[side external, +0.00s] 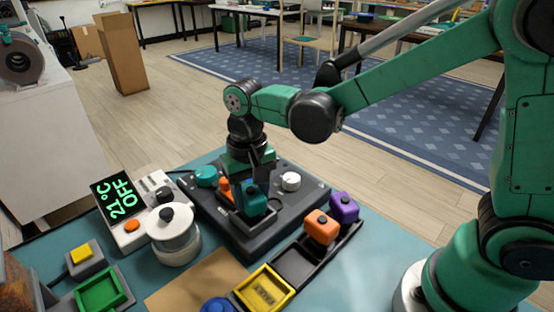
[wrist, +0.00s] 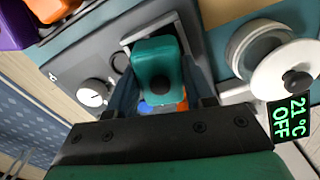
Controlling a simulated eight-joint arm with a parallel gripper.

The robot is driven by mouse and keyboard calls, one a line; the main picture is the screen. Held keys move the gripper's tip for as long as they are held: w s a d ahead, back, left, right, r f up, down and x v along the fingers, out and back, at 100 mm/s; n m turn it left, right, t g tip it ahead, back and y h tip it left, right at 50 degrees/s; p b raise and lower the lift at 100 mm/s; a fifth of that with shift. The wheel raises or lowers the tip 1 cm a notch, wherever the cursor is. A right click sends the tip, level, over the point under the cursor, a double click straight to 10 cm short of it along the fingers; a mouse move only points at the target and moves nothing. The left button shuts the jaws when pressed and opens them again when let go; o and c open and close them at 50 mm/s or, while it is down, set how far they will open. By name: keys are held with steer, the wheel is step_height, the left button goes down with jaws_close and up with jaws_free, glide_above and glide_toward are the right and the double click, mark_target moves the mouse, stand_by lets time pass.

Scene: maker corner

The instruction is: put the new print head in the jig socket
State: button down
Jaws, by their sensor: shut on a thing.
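My gripper (side external: 252,188) points down over the dark grey jig (side external: 292,212). It is shut on a teal print head (side external: 251,202), which also shows between the fingers in the wrist view (wrist: 158,62). The head overlaps the square socket frame (side external: 240,222) at the jig's front. I cannot tell whether it is seated or still above the socket floor. Orange and blue bits show below the head in the wrist view, partly hidden. An orange print head (side external: 321,227) and a purple one (side external: 343,207) sit in the black rack (side external: 297,266).
A teal knob (side external: 205,176) and a white knob (side external: 291,181) stand up from the jig. A lidded white pot (side external: 174,240) and a control box reading 21°C OFF (side external: 128,236) are left. A yellow tray (side external: 265,290) and a green tray (side external: 100,292) lie in front.

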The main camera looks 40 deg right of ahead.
steer(key=shift+f, duration=0.45)
steer(key=shift+c, duration=1.3)
jaws_free()
steer(key=shift+r, duration=3.45)
steer(key=s+d+n+t, duration=0.2)
steer(key=s+d+t, duration=0.3)
steer(key=d+t, duration=0.2)
steer(key=shift+s+d+n, duration=0.4)
steer(key=shift+d, duration=0.6)
